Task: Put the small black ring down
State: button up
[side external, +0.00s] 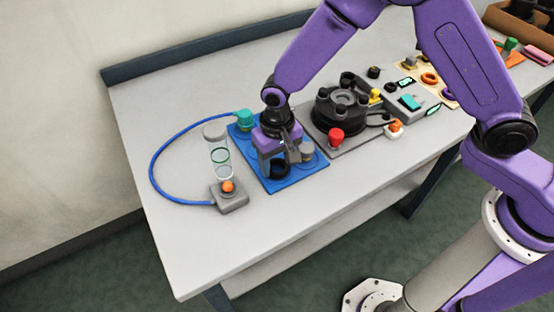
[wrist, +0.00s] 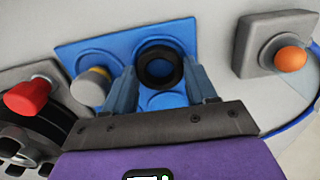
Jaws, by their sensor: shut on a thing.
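The small black ring (wrist: 147,78) is held between the two fingers of my gripper (wrist: 161,68) in the wrist view. A blue recess shows through the ring's hole. In the side view my gripper (side external: 279,166) points down low over the blue board (side external: 289,184), with the black ring (side external: 280,171) between its fingers. The blue board (wrist: 112,47) has several round recesses, and the ring appears over or near one of them. I cannot tell whether the ring touches the board.
A grey cylinder (side external: 307,152) stands on the board beside my gripper, and a teal cap (side external: 244,118) at its back corner. A black rotary unit and red knob (side external: 336,136) are right. The front table is clear.

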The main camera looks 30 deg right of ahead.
jog(key=shift+f, duration=0.25)
jog(key=o, duration=1.2)
jog(key=shift+c, duration=0.2)
notch_tip(320, 180, up, 12)
jog(key=shift+r, duration=0.15)
